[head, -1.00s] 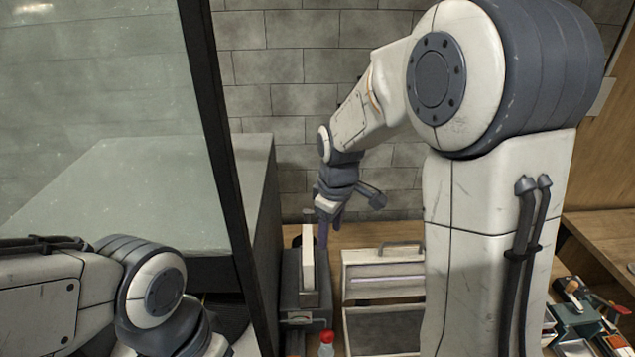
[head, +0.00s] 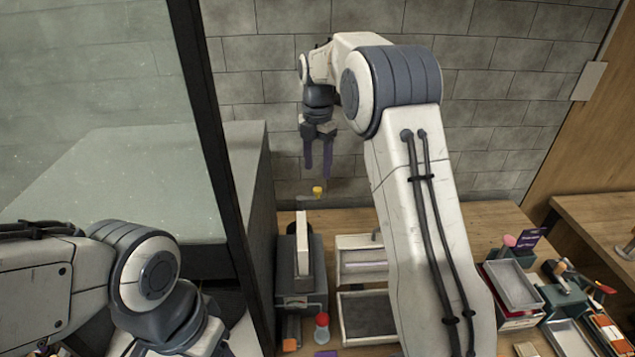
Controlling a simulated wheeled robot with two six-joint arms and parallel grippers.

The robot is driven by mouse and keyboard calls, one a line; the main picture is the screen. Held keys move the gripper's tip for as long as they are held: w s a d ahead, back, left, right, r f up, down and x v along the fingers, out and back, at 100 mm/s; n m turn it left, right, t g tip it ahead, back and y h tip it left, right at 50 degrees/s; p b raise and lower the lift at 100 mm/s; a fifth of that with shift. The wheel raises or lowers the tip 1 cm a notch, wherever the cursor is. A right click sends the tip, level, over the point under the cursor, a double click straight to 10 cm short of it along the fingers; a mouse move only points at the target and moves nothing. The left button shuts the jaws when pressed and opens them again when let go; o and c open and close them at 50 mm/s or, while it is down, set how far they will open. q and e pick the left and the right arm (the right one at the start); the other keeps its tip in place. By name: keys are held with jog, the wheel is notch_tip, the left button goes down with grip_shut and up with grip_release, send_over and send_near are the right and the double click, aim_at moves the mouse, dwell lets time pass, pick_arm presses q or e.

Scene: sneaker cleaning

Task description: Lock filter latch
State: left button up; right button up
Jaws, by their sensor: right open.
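A dark grey box unit (head: 318,285) with a gauge on its front stands on the wooden bench, and an upright white panel (head: 301,245) sits in it. A small yellow piece (head: 317,190) on a thin pale bar shows behind and above the unit; I cannot tell if it is the filter latch. My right gripper (head: 318,175) is open and empty, its purple fingers pointing down just above the yellow piece, apart from it in the picture. My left gripper (head: 226,350) barely shows at the bottom edge, and its fingers are mostly hidden or cut off.
A glass-sided cabinet (head: 245,150) with a dark post stands left. An open two-part tray (head: 342,320) is right of the unit, partly behind my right arm. A red-capped bottle (head: 322,320) stands in front. Trays and tools (head: 515,285) crowd the right.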

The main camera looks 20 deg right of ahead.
aim_at(317, 189)
notch_tip(317, 189, down, 6)
jog(key=shift+f+p, duration=0.15)
jog(key=shift+p, duration=0.55)
grip_shut()
